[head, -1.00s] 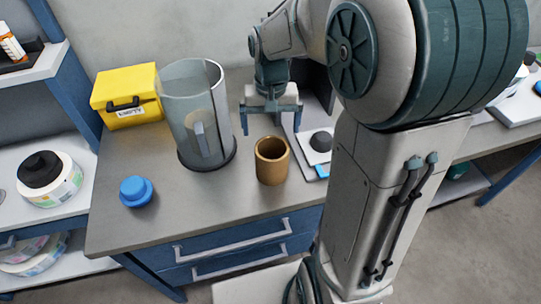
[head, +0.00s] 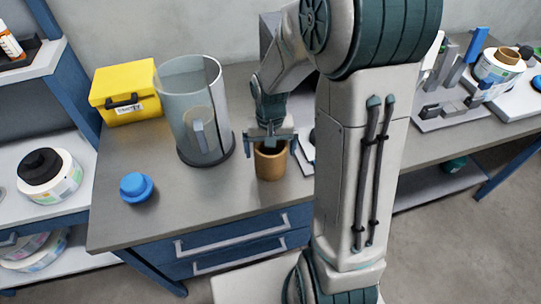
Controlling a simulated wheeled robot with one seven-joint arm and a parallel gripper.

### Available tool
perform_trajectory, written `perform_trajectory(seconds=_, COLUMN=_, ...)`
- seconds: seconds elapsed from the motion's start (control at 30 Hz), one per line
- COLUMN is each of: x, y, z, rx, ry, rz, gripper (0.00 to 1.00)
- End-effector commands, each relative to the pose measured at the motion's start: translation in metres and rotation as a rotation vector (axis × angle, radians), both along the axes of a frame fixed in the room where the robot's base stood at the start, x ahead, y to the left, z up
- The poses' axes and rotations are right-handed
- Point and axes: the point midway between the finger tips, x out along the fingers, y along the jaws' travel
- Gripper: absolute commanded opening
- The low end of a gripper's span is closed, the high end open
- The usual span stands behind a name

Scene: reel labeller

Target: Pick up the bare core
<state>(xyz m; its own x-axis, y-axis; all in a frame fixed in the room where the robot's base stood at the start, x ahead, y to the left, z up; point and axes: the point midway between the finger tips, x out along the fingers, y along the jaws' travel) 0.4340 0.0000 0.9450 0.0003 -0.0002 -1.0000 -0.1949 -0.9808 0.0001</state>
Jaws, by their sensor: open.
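The bare core (head: 271,165) is a brown, hollow, upright tube standing on the grey bench top, just right of the clear cylinder. My gripper (head: 271,145) points down over the core's top with its jaws open. One finger shows left of the core's rim and the other at its right. The gripper's body hides part of the core's opening. I cannot tell whether the fingers touch the core or how low they reach beside it.
The clear cylinder (head: 181,90) with a grey handle stands close left of the core. A yellow box (head: 125,92) and a blue knob-like piece (head: 136,188) are farther left. Labelled reels (head: 52,175) lie on the left shelf. A grey fixture (head: 447,105) stands at the right.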

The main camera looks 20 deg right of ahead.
Motion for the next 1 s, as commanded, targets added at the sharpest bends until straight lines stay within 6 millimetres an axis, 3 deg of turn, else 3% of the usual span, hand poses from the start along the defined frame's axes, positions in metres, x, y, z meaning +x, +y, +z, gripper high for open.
perform_trajectory(seconds=0.07, x=0.000, y=0.000, z=0.000, rx=0.000, ry=0.000, rz=0.000, gripper=1.00)
perform_trajectory(seconds=0.2, x=0.000, y=0.000, z=0.000, rx=0.000, ry=0.000, rz=0.000, gripper=0.61)
perform_trajectory(seconds=0.23, x=0.000, y=0.000, z=0.000, rx=0.000, ry=0.000, rz=0.000, gripper=0.58)
perform_trajectory(seconds=0.67, x=0.000, y=0.000, z=0.007, rx=0.000, ry=-0.002, rz=0.000, gripper=0.58)
perform_trajectory(seconds=0.9, x=0.001, y=0.000, z=0.041, rx=-0.001, ry=-0.009, rz=-0.001, gripper=0.58)
perform_trajectory(seconds=1.0, x=-0.016, y=0.005, z=0.051, rx=-0.001, ry=-0.005, rz=0.001, gripper=0.58)
